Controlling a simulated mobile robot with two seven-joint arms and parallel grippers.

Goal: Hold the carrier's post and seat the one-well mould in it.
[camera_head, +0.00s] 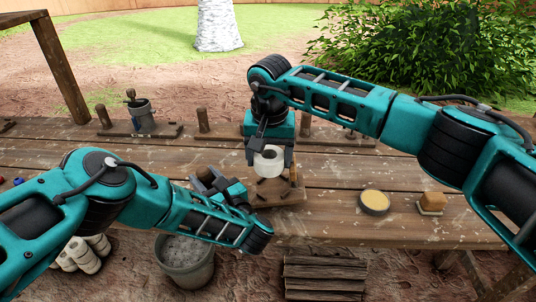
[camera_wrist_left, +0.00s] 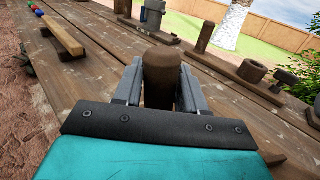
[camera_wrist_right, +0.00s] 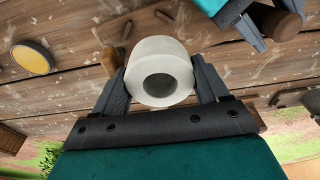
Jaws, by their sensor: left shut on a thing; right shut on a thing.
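The one-well mould (camera_head: 268,162) is a white cylinder with a round well in one end. My right gripper (camera_head: 270,155) is shut on it, with a finger on either side, seen also in the right wrist view (camera_wrist_right: 160,70). The mould is over or at the wooden carrier (camera_head: 285,197), a small board with upright pegs; I cannot tell whether they touch. My left gripper (camera_head: 212,184) is shut on the carrier's brown post (camera_wrist_left: 161,75), at the board's left side. The post looks upright between the fingers. The mould hides part of the carrier.
A round tin with yellow contents (camera_head: 374,202) and a brush-like block (camera_head: 431,203) lie to the right on the bench. A grey pot (camera_head: 142,115) and wooden posts (camera_head: 203,120) line the back. A bucket (camera_head: 185,260) stands below the front edge.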

